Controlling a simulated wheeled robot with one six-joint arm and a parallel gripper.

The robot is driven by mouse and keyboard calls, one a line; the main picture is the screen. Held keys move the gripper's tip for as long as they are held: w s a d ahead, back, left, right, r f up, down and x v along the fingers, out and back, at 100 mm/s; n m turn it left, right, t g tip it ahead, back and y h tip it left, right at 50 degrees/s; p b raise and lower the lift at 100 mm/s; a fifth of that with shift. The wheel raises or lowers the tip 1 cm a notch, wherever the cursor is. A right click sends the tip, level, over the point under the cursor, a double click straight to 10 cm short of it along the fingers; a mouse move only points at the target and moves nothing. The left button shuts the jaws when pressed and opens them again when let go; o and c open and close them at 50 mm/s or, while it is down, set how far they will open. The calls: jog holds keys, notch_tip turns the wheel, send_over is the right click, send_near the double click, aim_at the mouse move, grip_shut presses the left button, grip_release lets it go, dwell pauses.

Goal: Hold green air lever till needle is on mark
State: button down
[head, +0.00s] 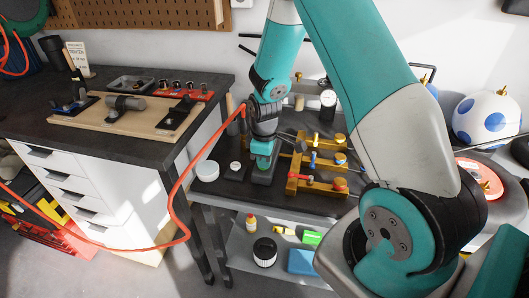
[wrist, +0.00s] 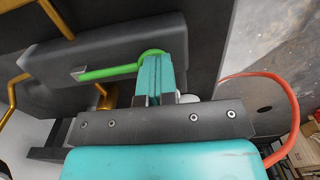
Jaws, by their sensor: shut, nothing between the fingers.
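The green air lever (wrist: 110,72) shows in the wrist view as a thin rod along a dark grey block (wrist: 60,62), with a rounded end beside my fingers. My gripper (wrist: 153,62) is shut and its teal fingertips overlap that rounded end. I cannot tell whether they press on it or are just above it. In the head view my gripper (head: 262,163) points down at the dark block on the bench, left of the brass valves. The round gauge (head: 328,98) stands behind the valves. Its needle and mark are too small to read.
A brass valve manifold (head: 318,166) with yellow, blue and red handles stands close on the right of my gripper. A white round dish (head: 207,171) sits to the left. A red hose (head: 178,190) loops beside the bench. A lower shelf holds a blue box (head: 302,262).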

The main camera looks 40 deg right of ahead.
dwell(0.4)
jog(key=shift+r+p, duration=0.7)
jog(key=shift+r, duration=0.2)
jog(key=shift+r+p, duration=0.35)
jog(key=shift+p, duration=0.05)
notch_tip(320, 180, up, 13)
jog(key=shift+s+a+p, duration=0.25)
jog(key=shift+s+p, duration=0.05)
dwell(0.7)
